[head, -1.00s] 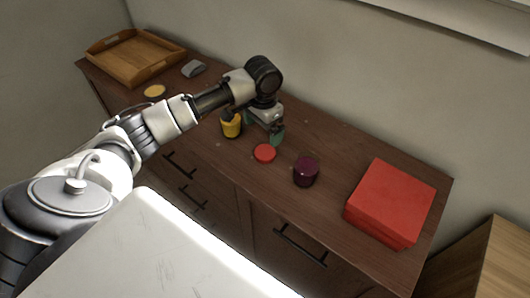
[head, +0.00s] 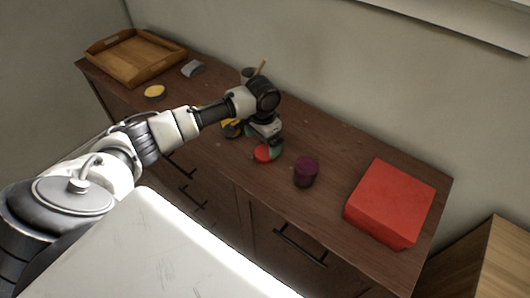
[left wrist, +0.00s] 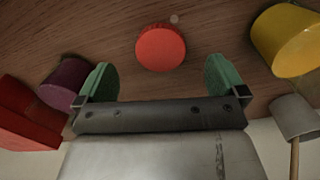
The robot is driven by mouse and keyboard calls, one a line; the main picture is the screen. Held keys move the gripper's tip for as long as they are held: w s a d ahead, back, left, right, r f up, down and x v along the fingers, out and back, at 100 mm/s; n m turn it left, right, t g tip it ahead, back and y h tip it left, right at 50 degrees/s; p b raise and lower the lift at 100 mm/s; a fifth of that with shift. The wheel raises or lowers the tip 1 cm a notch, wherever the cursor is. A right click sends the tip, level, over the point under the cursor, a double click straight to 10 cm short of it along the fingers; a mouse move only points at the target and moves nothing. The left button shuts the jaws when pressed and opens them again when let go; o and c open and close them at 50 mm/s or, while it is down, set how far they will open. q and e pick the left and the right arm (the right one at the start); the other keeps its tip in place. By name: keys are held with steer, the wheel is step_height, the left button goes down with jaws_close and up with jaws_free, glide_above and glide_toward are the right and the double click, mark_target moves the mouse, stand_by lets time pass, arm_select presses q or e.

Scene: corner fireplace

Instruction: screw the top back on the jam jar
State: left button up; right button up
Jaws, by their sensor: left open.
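A red round lid (head: 262,155) lies flat on the brown cabinet top. It also shows in the left wrist view (left wrist: 160,47), centred between and just beyond my green fingertips. A dark purple jar (head: 306,173), which looks like the jam jar, stands upright to the right of the lid, apart from it. The jar shows at the left of the wrist view (left wrist: 66,84). My left gripper (head: 270,149) is open and empty, low over the lid and partly covering it in the head view. My right gripper is not in view.
A yellow jar (left wrist: 288,40) stands close beside my left gripper, with a grey cup (left wrist: 293,117) holding a stick nearby. A red box (head: 390,203) is at the right end. A wooden tray (head: 128,78), yellow disc (head: 155,91) and grey object (head: 193,68) are at the left.

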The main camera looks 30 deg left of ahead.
mark_target(264, 153)
arm_select(q)
steer(key=f, duration=0.5)
steer(key=shift+w+f, duration=0.1)
steer(key=shift+w, duration=0.1)
steer(key=c, duration=0.9)
